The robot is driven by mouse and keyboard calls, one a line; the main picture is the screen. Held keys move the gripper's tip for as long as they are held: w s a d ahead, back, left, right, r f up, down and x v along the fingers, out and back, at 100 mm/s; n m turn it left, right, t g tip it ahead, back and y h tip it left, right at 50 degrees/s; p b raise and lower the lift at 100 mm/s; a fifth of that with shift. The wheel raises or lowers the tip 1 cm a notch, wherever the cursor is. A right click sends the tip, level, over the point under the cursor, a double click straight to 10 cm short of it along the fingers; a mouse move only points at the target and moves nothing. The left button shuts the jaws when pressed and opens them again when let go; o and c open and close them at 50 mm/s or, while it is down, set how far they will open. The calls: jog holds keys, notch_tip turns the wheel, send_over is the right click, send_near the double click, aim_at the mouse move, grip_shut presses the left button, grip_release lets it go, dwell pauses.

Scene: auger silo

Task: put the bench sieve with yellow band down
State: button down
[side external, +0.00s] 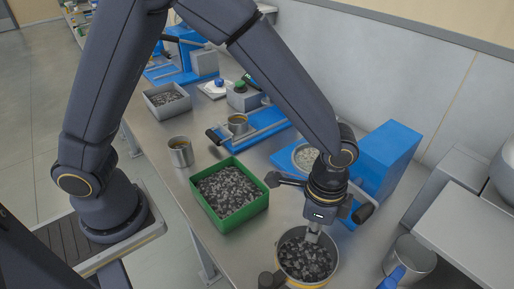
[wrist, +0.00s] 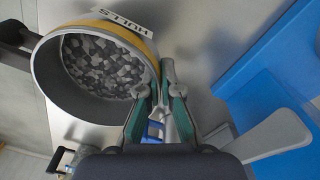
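The bench sieve with yellow band (side external: 318,285) is a round grey pan full of dark chunks at the bottom of the side view. In the wrist view the sieve (wrist: 152,47) fills the upper left, its yellow band along the outer rim. My gripper (side external: 311,236) points down at the sieve's far rim. In the wrist view my gripper (wrist: 157,84) has its two green-padded fingers on either side of the rim, closed on it. I cannot tell whether the sieve's underside touches the bench.
A green tray (side external: 237,225) of dark chunks stands left of the sieve on the metal bench (side external: 180,213). A blue machine (side external: 388,158) stands behind my gripper. A grey cup (side external: 181,152) and a metal can (side external: 410,262) are nearby. A HULLS label (wrist: 122,21) lies beside the sieve.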

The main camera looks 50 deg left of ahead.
jog(key=shift+w+d+f, duration=0.2)
jog(key=shift+w+f, duration=0.15)
jog(key=shift+f, duration=0.1)
jog(key=shift+w+d+f, duration=0.2)
jog(key=shift+w+f, duration=0.1)
jog(key=shift+f, duration=1.7)
jog(key=shift+f, duration=0.15)
jog(key=c, duration=1.3)
grip_release()
